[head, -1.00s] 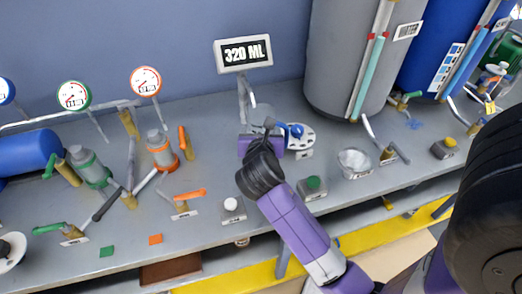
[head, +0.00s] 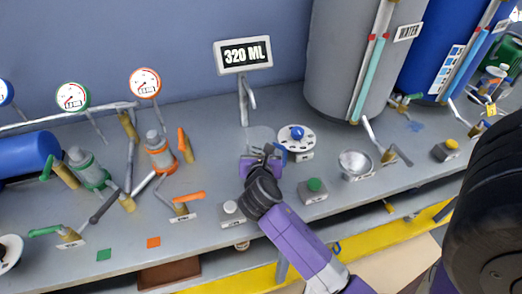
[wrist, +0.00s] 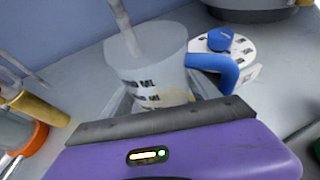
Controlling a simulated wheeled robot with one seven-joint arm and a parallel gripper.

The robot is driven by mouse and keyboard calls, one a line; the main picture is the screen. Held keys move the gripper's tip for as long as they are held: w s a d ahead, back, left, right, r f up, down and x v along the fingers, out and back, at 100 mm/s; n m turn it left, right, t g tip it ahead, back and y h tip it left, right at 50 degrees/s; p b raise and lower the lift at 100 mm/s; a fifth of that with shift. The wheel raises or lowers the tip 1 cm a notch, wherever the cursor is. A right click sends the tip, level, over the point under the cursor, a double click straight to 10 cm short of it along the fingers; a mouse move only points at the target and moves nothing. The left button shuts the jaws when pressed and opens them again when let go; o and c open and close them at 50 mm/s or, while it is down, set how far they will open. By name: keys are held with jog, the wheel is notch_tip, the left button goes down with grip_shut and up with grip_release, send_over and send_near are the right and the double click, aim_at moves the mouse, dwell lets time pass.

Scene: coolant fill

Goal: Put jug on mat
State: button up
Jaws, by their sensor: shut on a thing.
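The jug (wrist: 145,65) is a clear measuring jug with dark ML markings and a blue handle (wrist: 220,72). A little yellowish content shows low in it. My gripper (head: 262,158) is shut on the jug, which stands upright just beyond the purple gripper body in the wrist view. In the head view the jug (head: 261,137) is faint and partly hidden by my gripper, in front of the display post. I cannot tell whether its base touches the bench. No mat can be clearly made out; a brown flat piece (head: 170,273) lies below the bench's front edge.
A display reading 320 ML (head: 244,54) stands behind the jug. A white disc with a blue knob (head: 296,138) is close on its right. Green (head: 314,185) and white (head: 231,207) button boxes flank my arm.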

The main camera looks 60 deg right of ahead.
jog(key=o, duration=1.4)
jog(key=shift+s+a+r, duration=0.1)
jog(key=shift+a+r, duration=0.05)
jog(key=shift+a, duration=0.1)
jog(key=v, duration=1.1)
jog(key=shift+s+a+r, duration=0.1)
jog(key=shift+a+r, duration=0.1)
